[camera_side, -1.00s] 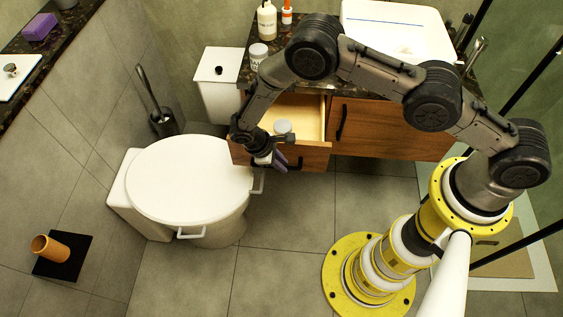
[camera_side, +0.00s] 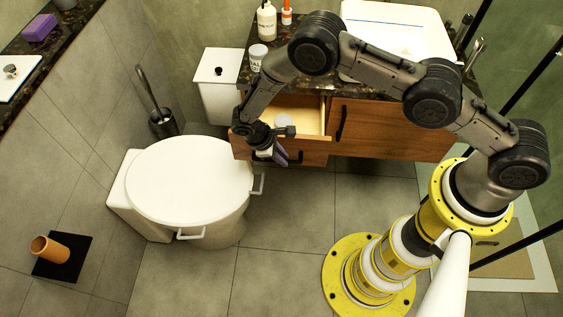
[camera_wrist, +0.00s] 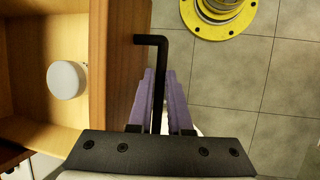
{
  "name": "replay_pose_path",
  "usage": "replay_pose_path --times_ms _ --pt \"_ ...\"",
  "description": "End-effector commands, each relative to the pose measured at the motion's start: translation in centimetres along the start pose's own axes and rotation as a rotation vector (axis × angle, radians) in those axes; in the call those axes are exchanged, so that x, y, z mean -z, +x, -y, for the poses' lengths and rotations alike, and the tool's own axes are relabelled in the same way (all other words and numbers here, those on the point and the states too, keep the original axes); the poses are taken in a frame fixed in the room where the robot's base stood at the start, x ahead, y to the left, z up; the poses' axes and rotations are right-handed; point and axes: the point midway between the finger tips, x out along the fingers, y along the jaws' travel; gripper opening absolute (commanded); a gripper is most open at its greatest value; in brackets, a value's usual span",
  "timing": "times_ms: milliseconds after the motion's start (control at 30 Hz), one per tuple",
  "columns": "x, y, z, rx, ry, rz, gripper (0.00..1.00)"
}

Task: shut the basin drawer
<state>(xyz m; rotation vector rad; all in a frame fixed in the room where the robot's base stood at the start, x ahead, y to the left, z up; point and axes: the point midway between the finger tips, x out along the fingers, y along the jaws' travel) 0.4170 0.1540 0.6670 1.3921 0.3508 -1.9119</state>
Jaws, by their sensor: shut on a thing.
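The basin drawer is partly open, with its wooden front (camera_side: 317,150) standing out from the cabinet under the basin. Its pale inside shows in both views and holds a small white round-topped container (camera_side: 283,121), also seen in the wrist view (camera_wrist: 66,80). My gripper (camera_side: 279,157) is at the drawer front. In the wrist view its two purple fingers (camera_wrist: 161,85) are shut on the black bar handle (camera_wrist: 150,39), one on each side. In the side view my wrist hides part of the drawer front.
The closed cabinet door (camera_side: 385,130) is right of the drawer. The toilet (camera_side: 188,180) stands close on the left, with a white bin (camera_side: 218,97) behind. Bottles (camera_side: 267,22) and the white basin (camera_side: 400,35) sit on the counter.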

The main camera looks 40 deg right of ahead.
Motion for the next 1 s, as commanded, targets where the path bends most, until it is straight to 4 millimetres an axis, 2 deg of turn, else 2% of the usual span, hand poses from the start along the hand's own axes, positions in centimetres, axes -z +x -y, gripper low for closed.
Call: replay_pose_path --times_ms 400,600,800,900,1000 --pt "0.7 1.8 -9.9 -0.002 0.006 -0.002 0.0" --pt "1.0 2.5 -13.9 -0.003 0.004 -0.002 0.0" --pt "1.2 2.9 -16.4 -0.003 0.003 -0.002 0.0" --pt "1.3 3.0 -17.0 -0.003 0.002 -0.001 0.0" --pt "1.3 2.9 -16.8 -0.002 0.0 -0.001 0.0"
